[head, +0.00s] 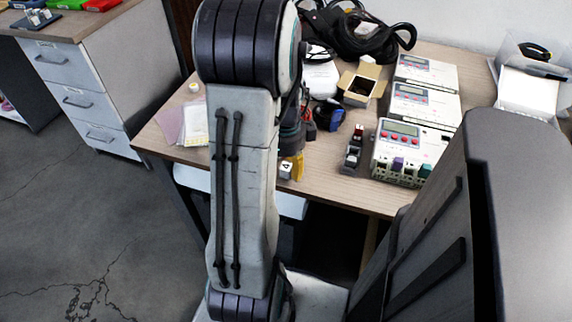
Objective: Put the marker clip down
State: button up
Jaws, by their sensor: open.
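A small yellow piece with a white face marked with a dark 4, which looks like the marker clip (297,166), is at the front edge of the wooden table (335,187), just right of my arm. My gripper (291,140) shows only in part as a dark shape behind my arm, directly above the yellow piece. It is open. My arm hides its fingertips and the left side of the clip, so I cannot tell whether they touch.
White instruments (412,141) with red buttons line the table's right side. A small black holder (352,150), an open cardboard box (360,87) and black cables (350,30) lie nearby. Pink and pale sheets (195,122) lie left of my arm. A drawer cabinet (95,85) stands left.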

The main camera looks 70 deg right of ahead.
jog(key=shift+r, duration=0.15)
notch_tip(320, 180, up, 12)
jog(key=p, duration=0.3)
jog(key=shift+a, duration=0.25)
jog(key=w+a+r+n+t, duration=0.1)
jog(key=w+a+r+n, duration=0.2)
jog(key=w+a+n, duration=1.3)
jog(key=s+a+n+t, duration=0.1)
jog(key=s+a+n, duration=0.2)
jog(key=a+n, duration=1.3)
jog(key=n, duration=0.4)
jog(key=shift+f+t, duration=0.3)
jog(key=shift+f, duration=0.05)
